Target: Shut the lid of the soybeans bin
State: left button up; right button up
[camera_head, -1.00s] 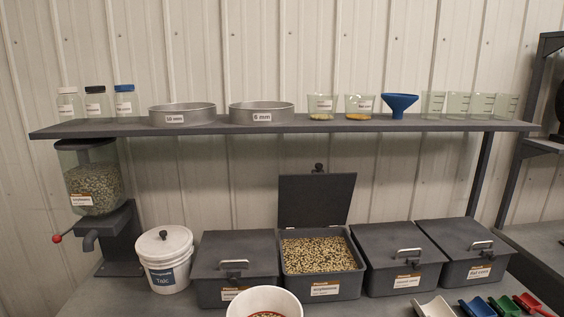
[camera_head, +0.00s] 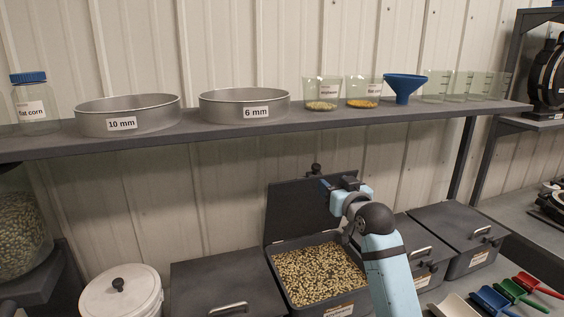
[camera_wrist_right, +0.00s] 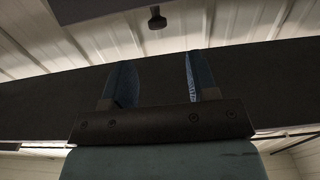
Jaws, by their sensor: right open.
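The soybeans bin (camera_head: 340,308) is a dark box filled with speckled beans. Its lid (camera_head: 295,208) stands open, upright at the back of the bin, with a dark knob (camera_head: 315,169) at its top edge. My right gripper (camera_head: 337,182) is at the upper right part of the lid, covering some of it; I cannot tell whether it touches. In the right wrist view, its two blue fingers (camera_wrist_right: 155,70) are apart with nothing gripped between them, in front of a dark surface. My left gripper is out of view.
A shelf (camera_head: 330,122) with sieves, beakers and a blue funnel (camera_head: 404,88) runs above the bins. Closed dark bins stand on both sides. A white bucket (camera_head: 121,293) is at the left, and coloured scoops (camera_head: 510,291) lie at the right.

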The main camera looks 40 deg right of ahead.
aim_at(318, 170)
jog(key=p+x, duration=0.1)
jog(key=x, duration=0.7)
jog(key=p+x, duration=0.1)
jog(key=x, duration=0.3)
jog(key=shift+s+d+r+p, duration=0.15)
jog(key=shift+d+r+p, duration=0.1)
jog(key=shift+p, duration=0.1)
jog(key=shift+w+d+f, duration=0.1)
jog(key=shift+w+d, duration=0.1)
jog(key=shift+w, duration=0.4)
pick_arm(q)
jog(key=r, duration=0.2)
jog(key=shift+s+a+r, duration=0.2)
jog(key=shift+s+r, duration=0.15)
pick_arm(e)
grip_shut()
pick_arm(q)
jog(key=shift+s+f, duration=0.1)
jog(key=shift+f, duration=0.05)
pick_arm(e)
jog(key=shift+s+f, duration=0.1)
